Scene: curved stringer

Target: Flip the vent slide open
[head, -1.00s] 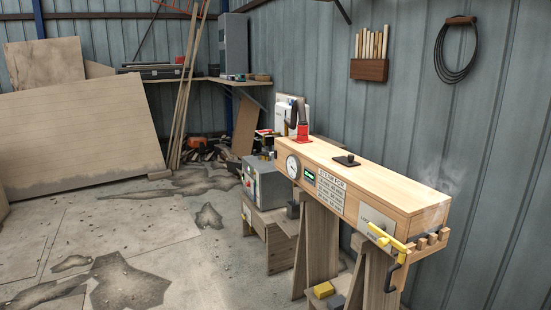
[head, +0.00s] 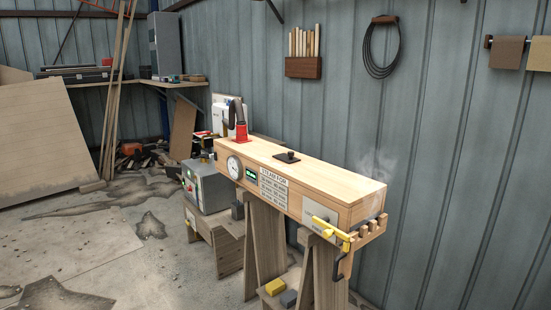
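A long wooden steam box (head: 330,182) stands on wooden trestles in the middle right. On its top is a small black plate with a knob (head: 287,157), which looks like the vent slide. I cannot tell from here whether it is open or shut. The front of the box carries a round dial (head: 234,166), a green-lit display (head: 251,174) and a printed sign (head: 273,187). A yellow lever (head: 327,228) sits at the near right end. Faint steam rises at that end. Neither of my grippers is in view.
A red-based tool (head: 241,131) stands on the far end of the box. A grey metal unit (head: 206,186) is beside it on a wooden stand. A yellow block (head: 275,287) and a grey block sit low by the trestles.

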